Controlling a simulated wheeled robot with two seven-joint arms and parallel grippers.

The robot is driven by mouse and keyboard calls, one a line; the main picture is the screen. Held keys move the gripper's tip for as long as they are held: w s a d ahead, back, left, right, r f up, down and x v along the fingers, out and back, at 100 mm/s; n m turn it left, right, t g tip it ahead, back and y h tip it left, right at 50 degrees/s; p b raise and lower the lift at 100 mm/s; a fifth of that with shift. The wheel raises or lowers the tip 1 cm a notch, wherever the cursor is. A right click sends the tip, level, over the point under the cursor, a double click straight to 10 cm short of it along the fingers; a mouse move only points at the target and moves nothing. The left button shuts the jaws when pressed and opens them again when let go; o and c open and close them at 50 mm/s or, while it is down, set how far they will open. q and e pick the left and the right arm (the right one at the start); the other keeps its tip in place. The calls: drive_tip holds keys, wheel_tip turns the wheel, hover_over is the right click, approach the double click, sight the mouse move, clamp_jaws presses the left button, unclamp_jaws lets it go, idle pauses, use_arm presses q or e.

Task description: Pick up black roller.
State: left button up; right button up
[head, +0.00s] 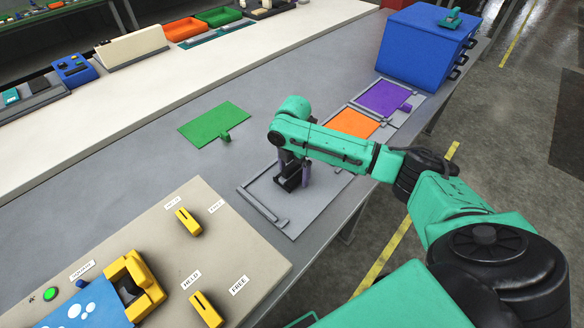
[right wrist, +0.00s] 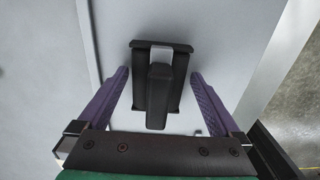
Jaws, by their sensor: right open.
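The black roller (right wrist: 158,92) sits on a light grey surface in the right wrist view, with its dark handle toward the camera. In the head view a black piece of it (head: 289,184) shows under my right gripper (head: 297,174), at the grey framed tray (head: 292,222). My right gripper is open, with its purple fingers (right wrist: 158,82) on either side of the roller. A gap shows between each finger and the roller. In the head view my gripper and arm partly hide the roller. My left gripper is not in view.
An orange sheet (head: 352,122) and a purple sheet (head: 383,98) lie farther along the grey table. A green sheet (head: 214,123) lies behind the arm. A blue drawer box (head: 420,45) stands at the back right. A beige panel (head: 228,240) with yellow switches is at front left.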

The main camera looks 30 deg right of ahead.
clamp_jaws()
wheel_tip(320, 180, up, 15)
drive_tip(key=b, duration=0.2)
wheel_tip(320, 180, up, 5)
drive_tip(key=p, duration=0.2)
hover_over(293, 164)
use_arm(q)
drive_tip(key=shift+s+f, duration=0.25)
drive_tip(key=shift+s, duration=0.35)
